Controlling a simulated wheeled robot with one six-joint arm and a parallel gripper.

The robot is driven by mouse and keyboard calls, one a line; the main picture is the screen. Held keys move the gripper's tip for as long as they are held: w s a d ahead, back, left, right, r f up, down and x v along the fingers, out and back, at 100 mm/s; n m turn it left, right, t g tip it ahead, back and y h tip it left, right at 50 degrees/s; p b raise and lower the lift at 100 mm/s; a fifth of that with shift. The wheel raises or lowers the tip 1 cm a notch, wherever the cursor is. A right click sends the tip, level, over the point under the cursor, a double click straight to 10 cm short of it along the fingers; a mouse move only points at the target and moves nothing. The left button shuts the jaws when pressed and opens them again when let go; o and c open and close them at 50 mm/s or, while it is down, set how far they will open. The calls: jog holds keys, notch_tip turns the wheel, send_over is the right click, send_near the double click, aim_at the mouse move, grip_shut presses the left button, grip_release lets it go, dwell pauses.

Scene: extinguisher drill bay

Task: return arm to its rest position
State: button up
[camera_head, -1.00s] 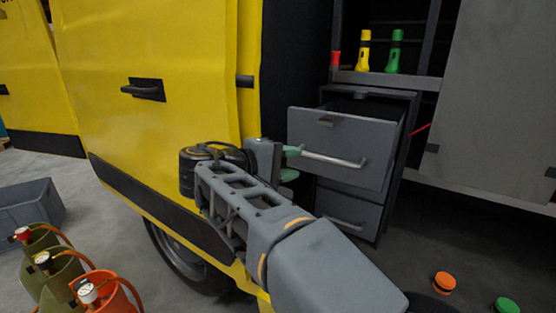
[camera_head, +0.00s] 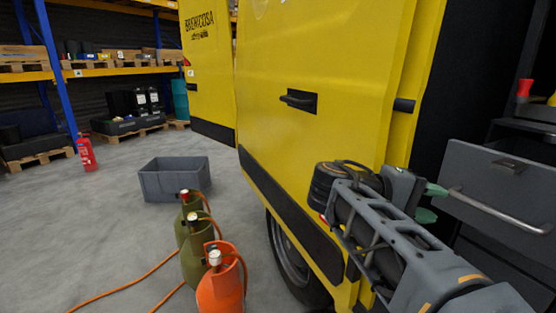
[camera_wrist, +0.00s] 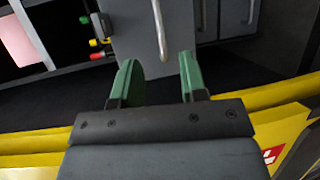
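My gripper (camera_head: 430,202) is at the right of the head view, in front of the grey drawer unit (camera_head: 482,165) in the yellow van (camera_head: 335,70). In the wrist view my gripper (camera_wrist: 158,82) shows two green fingers spread apart with nothing between them. The drawer's metal handle (camera_wrist: 160,28) lies beyond the fingertips, apart from them. In the head view the handle (camera_head: 497,213) runs to the right of the fingers, and the upper drawer stands out from the unit.
Several gas cylinders (camera_head: 222,290) with orange hoses stand on the floor at lower centre. A grey crate (camera_head: 176,181) is behind them. A red extinguisher (camera_head: 86,153) stands by the shelving (camera_head: 110,72). The floor between is open.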

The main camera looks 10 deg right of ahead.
jog(key=a+f+n+t+y+p, duration=0.1)
jog(key=a+t+y+p, duration=0.5)
jog(key=a+y+p, duration=0.9)
jog(key=a+p, duration=0.2)
jog(key=p, duration=0.7)
jog(key=shift+f+y, duration=0.15)
jog(key=shift+y, duration=0.25)
jog(key=shift+w, duration=0.1)
